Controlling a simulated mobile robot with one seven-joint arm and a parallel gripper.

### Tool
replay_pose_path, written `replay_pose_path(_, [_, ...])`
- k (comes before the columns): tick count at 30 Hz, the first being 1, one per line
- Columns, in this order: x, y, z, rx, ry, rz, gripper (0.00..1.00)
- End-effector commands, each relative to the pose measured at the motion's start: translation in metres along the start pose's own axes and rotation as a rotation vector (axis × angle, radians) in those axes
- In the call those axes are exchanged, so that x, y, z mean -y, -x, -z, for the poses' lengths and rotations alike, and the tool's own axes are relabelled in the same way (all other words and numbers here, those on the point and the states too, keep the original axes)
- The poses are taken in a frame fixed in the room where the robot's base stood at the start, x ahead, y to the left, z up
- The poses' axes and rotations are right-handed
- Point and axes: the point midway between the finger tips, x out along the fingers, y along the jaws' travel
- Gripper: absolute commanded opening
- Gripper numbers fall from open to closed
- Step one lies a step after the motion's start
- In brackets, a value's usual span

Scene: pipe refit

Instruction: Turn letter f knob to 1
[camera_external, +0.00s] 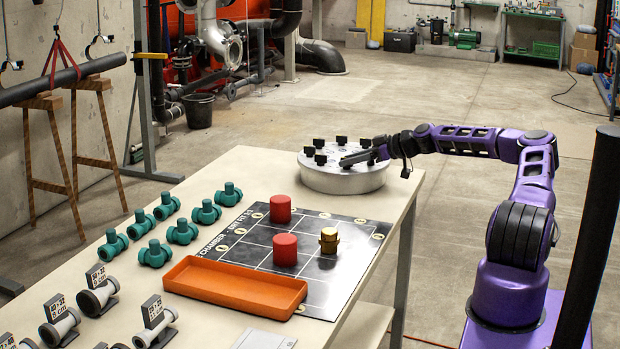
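A round silver drum (345,181) stands at the far end of the table and carries several black knobs (320,158) on its top. The letters and numbers by the knobs are too small to read, so I cannot tell which is knob f. My gripper (347,161) reaches in from the right, low over the right part of the drum's top, close to the knobs there. Its fingers point left. At this size I cannot see whether they are apart or touch a knob.
On the table are a black grid mat (345,262) with red cylinders (285,249) and a brass piece (329,240), an orange tray (235,287), several green fittings (183,232) and grey pipe pieces with labels (98,291). The table is clear just in front of the drum.

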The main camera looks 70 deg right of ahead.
Motion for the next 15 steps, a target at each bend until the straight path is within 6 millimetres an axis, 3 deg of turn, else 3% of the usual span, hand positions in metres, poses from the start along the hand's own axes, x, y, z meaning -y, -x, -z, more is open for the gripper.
replay_pose_path(1, [0.0001, 0.0001, 0.0000, 0.000, 0.000, 0.000, 0.29])
replay_pose_path(6, [0.0001, 0.0002, 0.0001, 0.000, 0.000, 0.000, 0.00])
replay_pose_path(15, [0.0001, 0.0003, 0.0002, 0.000, 0.000, -0.001, 0.00])
